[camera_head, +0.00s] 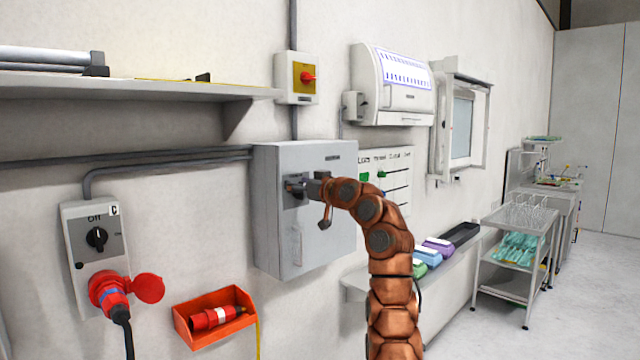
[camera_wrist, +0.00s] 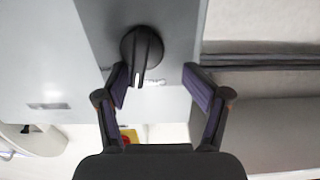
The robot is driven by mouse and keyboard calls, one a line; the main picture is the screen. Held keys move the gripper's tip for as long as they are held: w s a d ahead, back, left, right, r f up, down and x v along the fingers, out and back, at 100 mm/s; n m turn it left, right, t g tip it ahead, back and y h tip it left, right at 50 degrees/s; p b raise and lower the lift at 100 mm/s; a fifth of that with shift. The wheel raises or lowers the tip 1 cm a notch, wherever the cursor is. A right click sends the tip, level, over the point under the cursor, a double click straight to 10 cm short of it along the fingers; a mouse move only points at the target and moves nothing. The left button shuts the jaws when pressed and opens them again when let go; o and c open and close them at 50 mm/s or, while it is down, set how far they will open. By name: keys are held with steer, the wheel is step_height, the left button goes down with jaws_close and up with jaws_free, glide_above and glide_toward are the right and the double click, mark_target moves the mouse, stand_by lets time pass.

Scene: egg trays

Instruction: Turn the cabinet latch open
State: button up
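The grey wall cabinet (camera_head: 272,225) hangs in the middle of the head view, its door closed. Its latch is a round black knob (camera_wrist: 142,45) with a raised grip and a white line, seen in the wrist view on the grey cabinet face (camera_wrist: 45,50). My gripper (camera_head: 304,188) is at the cabinet front and covers most of the latch in the head view. In the wrist view my gripper (camera_wrist: 155,76) is open. The knob's grip lies close to the left finger, with a wide gap to the right finger. I cannot tell whether that finger touches it.
A shelf (camera_head: 130,88) juts out at upper left. An off switch box (camera_head: 97,245) with a red plug (camera_head: 110,292) and a red bin (camera_head: 215,318) are left of and below the cabinet. A low ledge (camera_head: 360,282) and a trolley (camera_head: 512,255) stand to the right.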

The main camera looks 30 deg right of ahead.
steer(key=shift+s+d, duration=0.15)
steer(key=shift+d, duration=0.15)
steer(key=shift+c, duration=0.3)
steer(key=d+b+v, duration=0.1)
steer(key=b+v, duration=0.5)
steer(key=v, duration=0.3)
steer(key=shift+b, duration=0.35)
stand_by(0.5)
steer(key=v, duration=1.1)
steer(key=shift+s, duration=0.35)
